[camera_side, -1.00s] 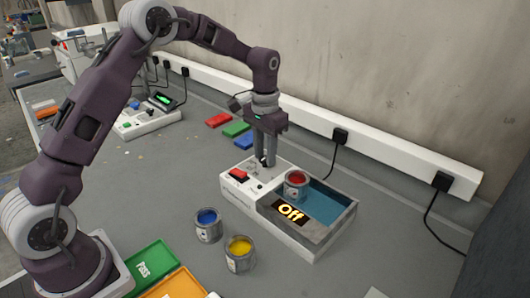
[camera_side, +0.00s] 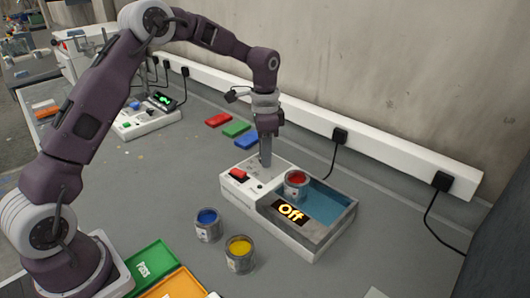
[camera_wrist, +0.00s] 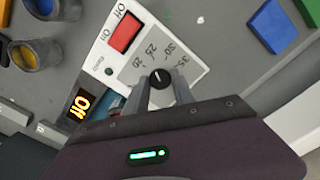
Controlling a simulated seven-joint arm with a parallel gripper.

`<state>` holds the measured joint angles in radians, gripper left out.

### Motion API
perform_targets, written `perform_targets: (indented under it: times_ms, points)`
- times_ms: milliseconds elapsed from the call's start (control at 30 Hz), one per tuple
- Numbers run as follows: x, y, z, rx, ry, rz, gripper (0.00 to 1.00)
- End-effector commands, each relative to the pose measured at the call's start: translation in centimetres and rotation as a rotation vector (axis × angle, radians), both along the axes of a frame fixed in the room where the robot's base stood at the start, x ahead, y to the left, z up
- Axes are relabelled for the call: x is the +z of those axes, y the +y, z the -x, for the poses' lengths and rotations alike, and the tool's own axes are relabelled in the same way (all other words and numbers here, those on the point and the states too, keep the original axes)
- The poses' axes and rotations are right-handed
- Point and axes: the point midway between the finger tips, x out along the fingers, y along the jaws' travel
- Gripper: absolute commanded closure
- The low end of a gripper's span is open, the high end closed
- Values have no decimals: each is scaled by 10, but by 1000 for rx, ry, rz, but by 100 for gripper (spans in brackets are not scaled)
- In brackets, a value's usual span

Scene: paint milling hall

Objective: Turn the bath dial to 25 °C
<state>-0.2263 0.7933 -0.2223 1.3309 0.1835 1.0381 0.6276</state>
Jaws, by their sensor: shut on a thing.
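The white bath unit (camera_side: 238,195) stands on the bench, with a blue water basin (camera_side: 325,205) and a display (camera_side: 289,212) reading "Off". The small black dial (camera_wrist: 160,77) sits on its panel among printed numbers 20, 25, 30 and 35. A short white mark on the dial points up the wrist picture, towards the side of 25 and 30; I cannot tell the exact value. My gripper (camera_side: 265,164) points straight down at the panel. In the wrist view its fingers lie on either side of the dial, shut on it. In the side view the fingers hide the dial.
A red rocker switch (camera_side: 238,174) is beside the dial. A can of red paint (camera_side: 296,184) stands in the basin. Blue (camera_side: 207,226) and yellow (camera_side: 240,255) paint cans stand in front of the unit. Several coloured blocks (camera_side: 236,129) lie behind it.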

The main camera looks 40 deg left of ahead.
Motion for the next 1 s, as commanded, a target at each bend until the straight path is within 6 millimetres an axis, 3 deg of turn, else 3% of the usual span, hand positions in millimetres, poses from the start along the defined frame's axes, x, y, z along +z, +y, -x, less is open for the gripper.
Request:
perform_targets:
  times_ms: [600, 633, 733, 1000]
  points:
    - [2, 0, -1, -46, -4, -1, 100]
    - [2, 0, -1, -45, -4, -1, 68]
    - [1, 0, -1, -45, -4, -1, 48]
    - [1, 0, -1, -45, -1, 0, 48]
